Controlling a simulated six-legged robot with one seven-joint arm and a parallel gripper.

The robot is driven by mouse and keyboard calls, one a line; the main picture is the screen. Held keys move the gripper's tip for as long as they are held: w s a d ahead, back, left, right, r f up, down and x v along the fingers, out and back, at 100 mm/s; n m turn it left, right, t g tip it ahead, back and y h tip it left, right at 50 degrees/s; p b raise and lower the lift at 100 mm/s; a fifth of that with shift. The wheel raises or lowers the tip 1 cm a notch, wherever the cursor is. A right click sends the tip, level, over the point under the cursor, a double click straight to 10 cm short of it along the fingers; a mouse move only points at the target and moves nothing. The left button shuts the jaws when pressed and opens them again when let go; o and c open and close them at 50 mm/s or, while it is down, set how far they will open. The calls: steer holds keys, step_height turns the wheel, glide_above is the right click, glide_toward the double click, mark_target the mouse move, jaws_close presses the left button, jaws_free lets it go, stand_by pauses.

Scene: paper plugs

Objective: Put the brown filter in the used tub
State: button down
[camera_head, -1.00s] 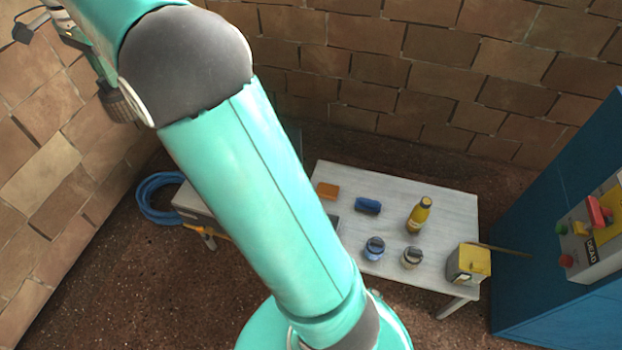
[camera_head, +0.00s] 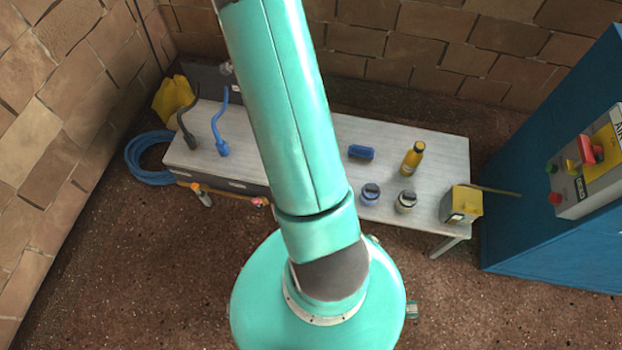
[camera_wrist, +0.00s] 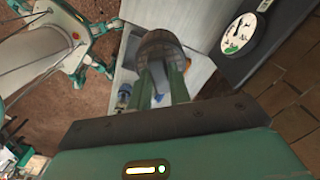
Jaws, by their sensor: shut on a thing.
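In the wrist view my gripper (camera_wrist: 162,85) is shut on a short, ribbed, grey-brown cylinder, which looks like the brown filter (camera_wrist: 158,44). The filter is held at the fingertips, seen from its side, with the bench behind it. In the head view my arm hides the gripper and the filter. I cannot make out which container is the used tub. In the wrist view a pale area with a small blue thing (camera_wrist: 124,91) shows left of the fingers, too partly seen to name.
The bench (camera_head: 430,148) carries a blue brush-like block (camera_head: 361,152), a yellow bottle (camera_head: 413,158), two small jars (camera_head: 370,194) (camera_head: 405,201) and a yellow-topped box (camera_head: 461,204). Blue (camera_head: 222,145) and dark (camera_head: 187,142) hoses stand at its left. A blue cabinet (camera_head: 550,160) is at right.

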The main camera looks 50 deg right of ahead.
steer(key=s+f+m, duration=0.4)
steer(key=s+f, duration=0.5)
steer(key=s, duration=0.5)
steer(key=s+f+m, duration=0.3)
steer(key=s+f, duration=0.7)
steer(key=s, duration=0.5)
steer(key=w+d+f, duration=0.3)
steer(key=w+f, duration=0.9)
steer(key=w, duration=0.2)
steer(key=shift+f, duration=0.2)
steer(key=shift+f, duration=0.15)
steer(key=c, duration=1.3)
jaws_free()
steer(key=shift+d, duration=0.1)
step_height(320, 180, up, 12)
steer(key=shift+r, duration=0.25)
